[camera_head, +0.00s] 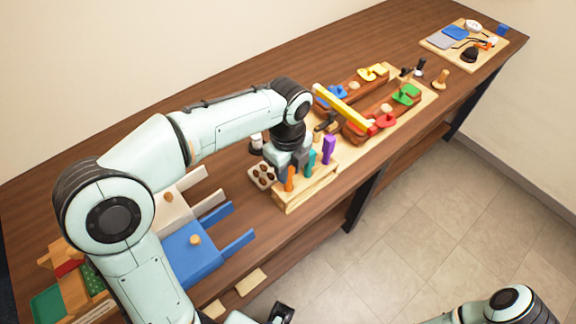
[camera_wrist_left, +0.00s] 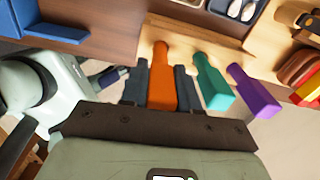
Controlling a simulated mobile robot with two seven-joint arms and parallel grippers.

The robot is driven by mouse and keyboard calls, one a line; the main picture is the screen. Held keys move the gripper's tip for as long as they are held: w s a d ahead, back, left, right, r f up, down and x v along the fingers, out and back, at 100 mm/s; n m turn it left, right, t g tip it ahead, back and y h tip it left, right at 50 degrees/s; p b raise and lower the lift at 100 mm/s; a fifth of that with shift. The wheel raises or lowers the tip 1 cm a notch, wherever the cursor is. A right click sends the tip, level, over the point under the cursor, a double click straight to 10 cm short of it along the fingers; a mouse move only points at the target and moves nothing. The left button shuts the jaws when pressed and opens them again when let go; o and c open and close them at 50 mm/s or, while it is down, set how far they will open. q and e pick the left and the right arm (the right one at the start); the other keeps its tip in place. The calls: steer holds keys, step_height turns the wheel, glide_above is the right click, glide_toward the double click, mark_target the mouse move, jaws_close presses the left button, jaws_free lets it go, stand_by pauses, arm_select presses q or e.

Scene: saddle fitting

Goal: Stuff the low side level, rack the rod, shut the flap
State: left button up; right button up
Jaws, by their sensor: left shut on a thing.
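My left gripper (camera_head: 287,170) is shut on an orange rod (camera_wrist_left: 162,80), seen between its fingers in the left wrist view. The rod's lower part shows at the wooden rack (camera_head: 308,192); I cannot tell how deep it sits. A teal rod (camera_head: 309,163) and a purple rod (camera_head: 329,150) stand beside it. A yellow bar (camera_head: 342,105) lies across two brown wooden saddles (camera_head: 358,88). Red (camera_head: 386,121), green (camera_head: 407,95) and blue (camera_head: 330,95) pieces sit on the saddles. A dark end (camera_head: 280,312) at the bottom edge looks like my right gripper; its jaws are unclear. I cannot make out which piece is the flap.
Blue (camera_head: 192,250) and white boxes stand front left. A board with tools (camera_head: 437,42) lies far right. Dark pegs stand beyond the saddles. The back of the table is clear.

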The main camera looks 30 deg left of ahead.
arm_select(q)
steer(key=shift+f+b, duration=0.55)
steer(key=shift+f, duration=0.55)
arm_select(e)
steer(key=shift+s+f, duration=0.3)
steer(key=shift+f, duration=0.4)
arm_select(q)
steer(key=o, duration=1)
steer(key=shift+c, duration=0.2)
steer(key=shift+r, duration=0.1)
step_height(320, 180, up, 13)
steer(key=p, duration=0.3)
steer(key=shift+r, duration=0.15)
arm_select(e)
steer(key=r, duration=0.1)
steer(key=w+r, duration=0.1)
steer(key=r, duration=0.1)
steer(key=shift+w+r, duration=0.2)
steer(key=shift+w, duration=0.1)
steer(key=shift+s, duration=0.1)
